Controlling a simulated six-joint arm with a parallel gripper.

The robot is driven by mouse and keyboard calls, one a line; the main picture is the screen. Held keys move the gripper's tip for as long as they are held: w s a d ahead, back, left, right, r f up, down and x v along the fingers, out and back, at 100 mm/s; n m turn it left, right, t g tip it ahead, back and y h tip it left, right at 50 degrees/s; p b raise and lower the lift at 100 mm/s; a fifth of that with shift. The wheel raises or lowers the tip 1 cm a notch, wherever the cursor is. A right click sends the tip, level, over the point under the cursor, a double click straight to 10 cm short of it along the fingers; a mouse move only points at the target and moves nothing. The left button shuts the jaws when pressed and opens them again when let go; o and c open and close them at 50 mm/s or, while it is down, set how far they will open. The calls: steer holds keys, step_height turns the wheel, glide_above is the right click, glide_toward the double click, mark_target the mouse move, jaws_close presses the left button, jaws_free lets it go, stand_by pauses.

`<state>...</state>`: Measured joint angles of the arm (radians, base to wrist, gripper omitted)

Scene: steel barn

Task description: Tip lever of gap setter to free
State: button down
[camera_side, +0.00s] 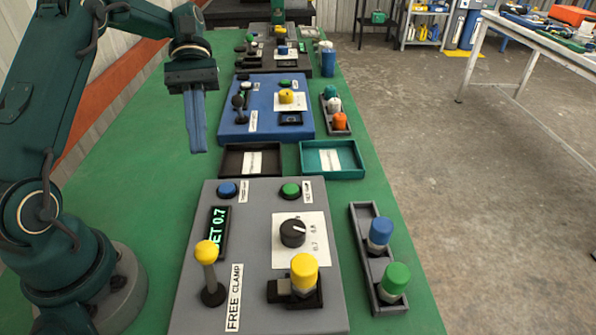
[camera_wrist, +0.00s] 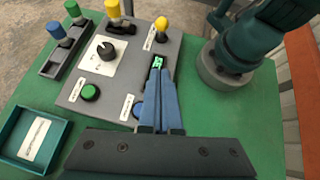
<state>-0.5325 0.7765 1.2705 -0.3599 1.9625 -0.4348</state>
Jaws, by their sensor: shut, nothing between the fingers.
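The gap setter appears to be the grey panel (camera_side: 190,310) in front, with a lit display (camera_side: 219,230) reading what looks like "SET 0.7". Its lever (camera_side: 206,252) has a yellow ball knob and a black base, beside a "FREE CLAMP" label (camera_side: 235,297). I cannot tell clearly which way the lever leans. The lever also shows in the wrist view (camera_wrist: 161,24), beyond my fingertips. My gripper (camera_side: 198,150) is shut and empty, pointing down above the bench, behind the panel and well apart from the lever. The wrist view shows its blue fingers together (camera_wrist: 161,82).
The panel also carries a black dial (camera_side: 292,233), blue (camera_side: 228,189) and green (camera_side: 290,190) buttons, and a yellow-capped part (camera_side: 304,270). A tray (camera_side: 362,250) with blue and green capped parts stands right. A blue panel (camera_side: 235,130) and two shallow trays lie behind.

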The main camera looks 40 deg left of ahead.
mark_target(209, 268)
steer(key=x, duration=0.9)
steer(key=shift+s+d+f, duration=0.15)
steer(key=shift+d+f, duration=0.1)
steer(key=shift+s+d+r, duration=0.1)
steer(key=shift+s+d, duration=0.7)
steer(key=shift+d, duration=0.35)
steer(key=shift+s+d+r, duration=0.1)
steer(key=shift+s+d, duration=0.25)
steer(key=shift+d, duration=0.2)
